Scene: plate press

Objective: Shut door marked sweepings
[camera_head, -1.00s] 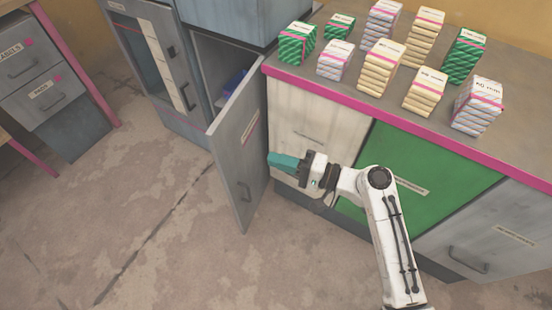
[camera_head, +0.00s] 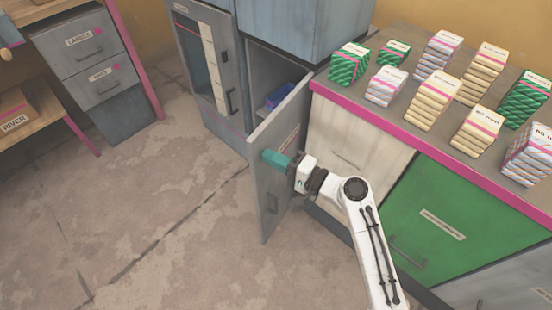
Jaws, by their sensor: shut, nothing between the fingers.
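A grey cabinet door (camera_head: 262,205) stands open at the cabinet's right side, swung out towards me. A small label shows on its face, too small to read. The cabinet opening (camera_head: 268,68) behind it is dark, with a blue-purple thing (camera_head: 279,97) inside. My gripper (camera_head: 270,157), with teal fingers, is shut and empty. I cannot tell whether the fingers touch the door.
A counter (camera_head: 330,94) with a pink edge and several wrapped stacks stands right of the door, above a pale front and a green front (camera_head: 447,210). A closed grey glazed door (camera_head: 208,65) is left of the opening. Left floor (camera_head: 150,220) is clear.

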